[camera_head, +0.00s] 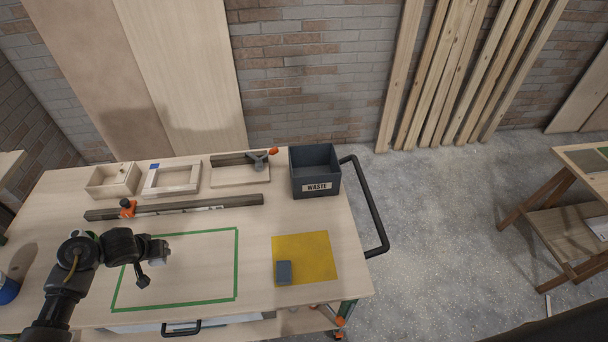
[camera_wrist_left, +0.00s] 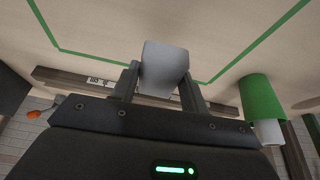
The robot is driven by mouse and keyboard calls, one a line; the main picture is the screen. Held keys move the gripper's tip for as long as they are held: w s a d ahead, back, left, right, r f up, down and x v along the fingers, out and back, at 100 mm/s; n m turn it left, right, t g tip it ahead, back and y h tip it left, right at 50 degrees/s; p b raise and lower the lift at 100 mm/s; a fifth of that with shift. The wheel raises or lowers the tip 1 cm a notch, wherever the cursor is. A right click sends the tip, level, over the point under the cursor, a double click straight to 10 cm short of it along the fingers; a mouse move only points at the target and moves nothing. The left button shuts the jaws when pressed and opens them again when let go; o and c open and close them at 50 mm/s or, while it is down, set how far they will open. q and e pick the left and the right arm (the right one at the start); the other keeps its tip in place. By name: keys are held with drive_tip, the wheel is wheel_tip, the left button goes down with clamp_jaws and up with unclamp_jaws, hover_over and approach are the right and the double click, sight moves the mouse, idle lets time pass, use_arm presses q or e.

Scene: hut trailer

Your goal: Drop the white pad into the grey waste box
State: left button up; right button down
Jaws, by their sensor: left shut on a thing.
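The grey waste box (camera_head: 314,172), a dark open-topped box with a white WASTE label, stands at the back right corner of the workbench. My left gripper (camera_head: 158,251) is above the green-taped rectangle, in front of the box and well to its left. In the left wrist view it is shut on the white pad (camera_wrist_left: 164,68), a pale block between the two fingers. In the head view the pad is small and hard to tell from the fingers. My right gripper is not in view.
A long dark-edged rail (camera_head: 180,207) with an orange clamp lies behind the taped area. Wooden trays and a clamp jig (camera_head: 240,168) line the back edge. A yellow sheet (camera_head: 318,260) bears a blue-grey block (camera_head: 284,272). A green cylinder (camera_wrist_left: 261,97) shows in the left wrist view.

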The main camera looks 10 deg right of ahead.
use_arm(q)
drive_tip(key=w+d+r+m+h+b, duration=0.1)
drive_tip(key=w+d+r+m+b, duration=0.2)
drive_tip(key=w+d+r, duration=0.5)
drive_tip(key=s+d+r+m+h+b, duration=0.25)
drive_tip(key=d+r+m+b, duration=0.2)
drive_tip(key=d+r, duration=0.3)
drive_tip(key=s+a+f+m+g+b, duration=0.1)
drive_tip(key=s+b, duration=0.2)
drive_tip(key=s, duration=0.4)
drive_tip(key=s+a+f+m+b, duration=0.1)
drive_tip(key=s+m+b, duration=0.1)
drive_tip(key=s, duration=0.5)
drive_tip(key=shift+s+f+g+b, duration=0.15)
drive_tip(key=shift+s+g+b, duration=0.25)
drive_tip(key=shift+b, duration=0.5)
